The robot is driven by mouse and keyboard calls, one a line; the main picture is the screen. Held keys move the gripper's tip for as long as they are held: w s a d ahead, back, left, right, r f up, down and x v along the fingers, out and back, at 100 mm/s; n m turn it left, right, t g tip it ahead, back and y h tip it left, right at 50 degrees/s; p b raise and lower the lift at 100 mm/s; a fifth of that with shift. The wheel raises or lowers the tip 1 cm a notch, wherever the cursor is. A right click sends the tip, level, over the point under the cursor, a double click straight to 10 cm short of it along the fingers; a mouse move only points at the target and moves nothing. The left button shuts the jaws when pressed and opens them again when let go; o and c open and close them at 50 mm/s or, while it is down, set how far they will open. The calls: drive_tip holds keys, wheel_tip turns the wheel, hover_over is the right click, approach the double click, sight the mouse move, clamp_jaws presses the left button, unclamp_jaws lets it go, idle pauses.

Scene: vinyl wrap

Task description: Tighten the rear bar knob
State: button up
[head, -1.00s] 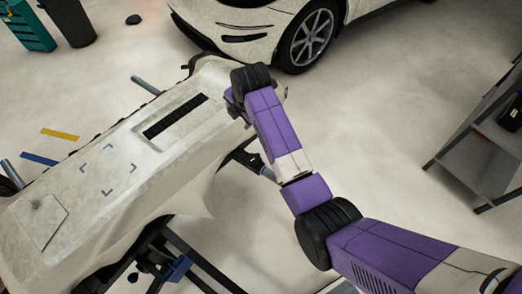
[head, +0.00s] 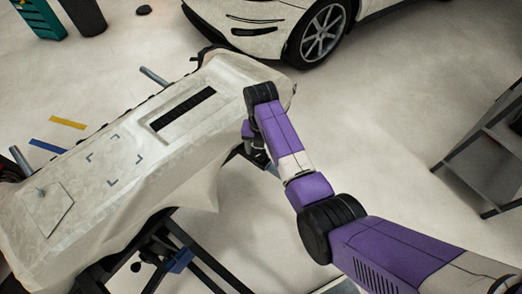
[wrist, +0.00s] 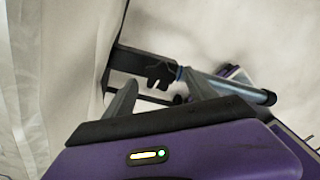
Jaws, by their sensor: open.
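A bumper covered in pale wrap (head: 115,185) lies on a dark stand (head: 150,240). My gripper is beside and below the bumper's right edge in the head view, where my arm mostly hides it. In the wrist view my gripper (wrist: 162,94) is open, its two fingers apart with nothing gripped. Beyond the fingertips is a dark notched part (wrist: 159,75) at the end of a dark bar (wrist: 138,62). A blue-grey tube (wrist: 240,91) runs to the right behind the right finger. I cannot tell for certain which dark part is the rear bar knob.
The hanging wrap (wrist: 60,70) is close on the left in the wrist view. A white car (head: 260,22) stands behind the bumper. A grey shelf (head: 485,160) is at the right. The floor between the stand and the shelf is clear.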

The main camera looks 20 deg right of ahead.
drive_tip(key=shift+f, duration=0.55)
drive_tip(key=c, duration=1.4)
